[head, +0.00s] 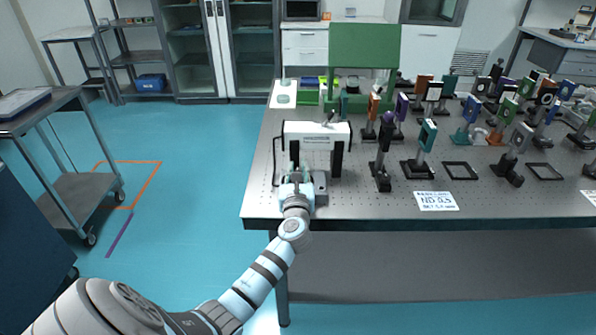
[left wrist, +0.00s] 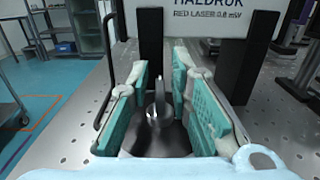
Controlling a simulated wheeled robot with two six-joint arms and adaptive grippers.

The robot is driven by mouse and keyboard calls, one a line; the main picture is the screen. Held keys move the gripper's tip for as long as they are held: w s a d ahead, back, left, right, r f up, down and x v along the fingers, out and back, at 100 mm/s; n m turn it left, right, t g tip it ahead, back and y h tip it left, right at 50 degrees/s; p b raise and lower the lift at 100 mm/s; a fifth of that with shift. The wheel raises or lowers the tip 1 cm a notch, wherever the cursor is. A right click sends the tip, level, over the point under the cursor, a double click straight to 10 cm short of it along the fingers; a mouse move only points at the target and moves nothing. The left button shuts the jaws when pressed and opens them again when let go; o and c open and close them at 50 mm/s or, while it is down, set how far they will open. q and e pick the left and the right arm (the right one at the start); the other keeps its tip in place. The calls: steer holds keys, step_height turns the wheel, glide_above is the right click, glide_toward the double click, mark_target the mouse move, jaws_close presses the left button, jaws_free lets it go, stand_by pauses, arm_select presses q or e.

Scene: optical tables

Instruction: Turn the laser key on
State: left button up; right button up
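The laser (head: 317,132) is a white box on black supports at the left of the optical table. Its label, partly cut off in the left wrist view (left wrist: 205,14), reads "RED LASER". A grey metal key (left wrist: 160,105) stands upright on a dark round base (left wrist: 165,137) in front of the laser. My left gripper (head: 297,178) is at the table's front edge, before the laser. In the left wrist view its teal-padded fingers (left wrist: 162,95) are apart, one on each side of the key, with gaps between. My right gripper is not in view.
The perforated table (head: 370,200) carries several optic mounts (head: 425,140) to the right and a label card (head: 436,201) near its front edge. A green panel (head: 364,46) stands behind the laser. A black bent rod (left wrist: 107,75) is close to the left finger.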

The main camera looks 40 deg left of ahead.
arm_select(q)
jaws_close()
